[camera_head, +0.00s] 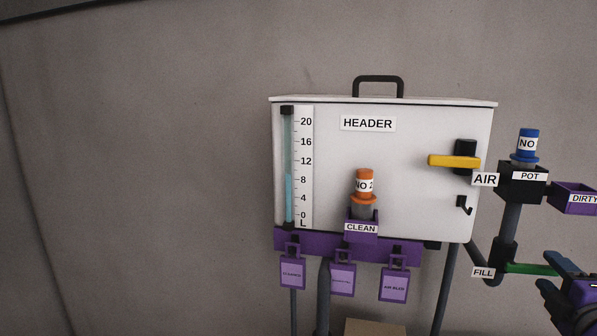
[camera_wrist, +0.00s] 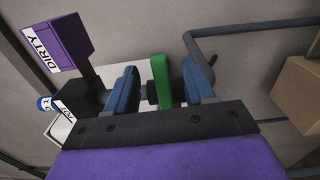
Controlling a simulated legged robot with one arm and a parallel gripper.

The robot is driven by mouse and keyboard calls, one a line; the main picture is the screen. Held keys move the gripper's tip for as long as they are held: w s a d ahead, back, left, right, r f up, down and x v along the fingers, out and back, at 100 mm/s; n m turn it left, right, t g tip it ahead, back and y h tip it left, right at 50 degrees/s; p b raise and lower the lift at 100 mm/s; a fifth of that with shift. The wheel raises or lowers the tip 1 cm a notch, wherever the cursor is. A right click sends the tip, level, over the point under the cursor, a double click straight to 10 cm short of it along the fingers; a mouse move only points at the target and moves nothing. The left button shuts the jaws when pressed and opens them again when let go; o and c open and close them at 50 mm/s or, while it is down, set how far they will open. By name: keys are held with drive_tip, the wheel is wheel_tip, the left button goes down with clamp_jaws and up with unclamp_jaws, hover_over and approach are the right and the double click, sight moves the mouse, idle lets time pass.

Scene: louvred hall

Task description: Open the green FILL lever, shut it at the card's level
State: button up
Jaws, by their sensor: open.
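The green FILL lever (camera_head: 530,268) sticks out level to the right from a dark valve beside the FILL label (camera_head: 483,272). My gripper (camera_head: 560,278) is at its outer end, at the right edge of the head view. In the wrist view the green lever (camera_wrist: 160,80) stands between the two blue fingers of my open gripper (camera_wrist: 159,86), with gaps on both sides. The white HEADER tank (camera_head: 400,170) has a sight tube (camera_head: 288,190), its blue column ending a little above 8. Purple cards hang below: one card (camera_head: 395,286) seems to read AIR BLEED; the others are too small to read.
The yellow AIR lever (camera_head: 455,161) lies level above. An orange-capped bottle (camera_head: 364,185) sits in the CLEAN holder (camera_head: 361,229). A blue-capped bottle (camera_head: 527,145) sits at POT, near the purple DIRTY holder (camera_head: 574,198). A cardboard box (camera_head: 375,327) is below.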

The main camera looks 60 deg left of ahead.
sight(541, 273)
drive_tip(key=shift+s+d+r, duration=0.15)
drive_tip(key=shift+s+d, duration=0.4)
drive_tip(key=shift+s, duration=0.15)
drive_tip(key=shift+s+d+f, duration=0.1)
drive_tip(key=shift+s+f, duration=0.15)
drive_tip(key=shift+s, duration=0.6)
drive_tip(key=shift+v, duration=0.85)
drive_tip(key=shift+d+r, duration=0.1)
drive_tip(key=shift+d, duration=0.6)
